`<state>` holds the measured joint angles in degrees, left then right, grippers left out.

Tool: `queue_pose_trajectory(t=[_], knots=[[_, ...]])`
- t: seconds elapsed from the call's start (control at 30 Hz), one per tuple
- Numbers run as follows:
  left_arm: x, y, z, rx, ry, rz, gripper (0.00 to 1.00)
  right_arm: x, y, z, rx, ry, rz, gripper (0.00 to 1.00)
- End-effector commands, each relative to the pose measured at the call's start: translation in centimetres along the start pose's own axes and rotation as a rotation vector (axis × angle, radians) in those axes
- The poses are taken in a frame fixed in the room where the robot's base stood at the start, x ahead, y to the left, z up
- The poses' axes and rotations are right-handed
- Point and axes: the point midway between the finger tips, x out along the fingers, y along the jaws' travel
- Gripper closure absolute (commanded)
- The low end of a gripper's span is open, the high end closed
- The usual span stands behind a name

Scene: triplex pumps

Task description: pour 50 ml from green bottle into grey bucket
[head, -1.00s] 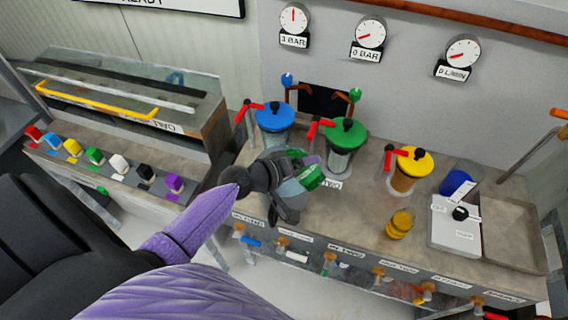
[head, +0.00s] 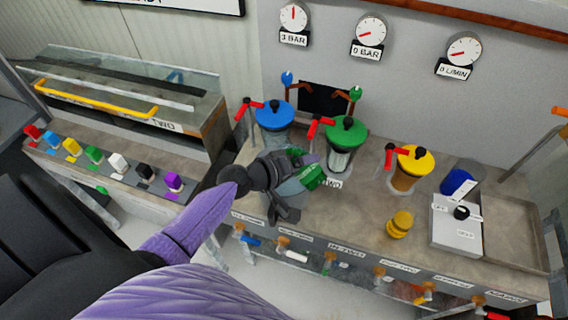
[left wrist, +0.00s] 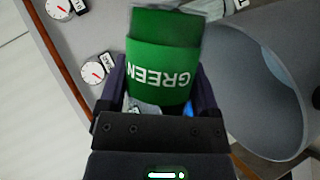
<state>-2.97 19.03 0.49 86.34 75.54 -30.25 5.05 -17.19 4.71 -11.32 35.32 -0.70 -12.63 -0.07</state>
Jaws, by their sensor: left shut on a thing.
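My left gripper (head: 299,172) is shut on the green bottle (head: 313,177) above the bench. In the left wrist view the bottle (left wrist: 164,62) sits between the fingers, with the word GREEN upside down on its label. In the head view the bottle looks tilted, partly hidden by the gripper. The grey bucket (left wrist: 275,90) is close beside the bottle at the right of the left wrist view, its wide round mouth showing. In the head view the bucket (head: 286,187) is largely covered by my gripper. I cannot tell whether liquid is flowing. My right gripper is out of view.
Lidded vessels with blue (head: 274,115), green (head: 347,134) and yellow (head: 415,161) tops stand behind the gripper. A yellow bottle (head: 400,223) and a white box (head: 456,222) are to the right. Gauges hang on the wall.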

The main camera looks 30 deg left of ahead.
Motion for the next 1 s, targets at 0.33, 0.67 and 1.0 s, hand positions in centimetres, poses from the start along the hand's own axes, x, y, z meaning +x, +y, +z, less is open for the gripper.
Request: queue_pose_trajectory(t=[0.33,0.67,1.0], knots=[[0.04,-0.04,0.03,-0.02,-0.004,0.009,0.92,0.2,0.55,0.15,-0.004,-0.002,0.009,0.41],[0.07,-0.11,0.05,-0.037,-0.009,0.015,0.92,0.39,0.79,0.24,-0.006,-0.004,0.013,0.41],[0.1,-0.16,0.08,-0.056,-0.014,0.023,0.92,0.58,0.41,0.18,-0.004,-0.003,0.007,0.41]])
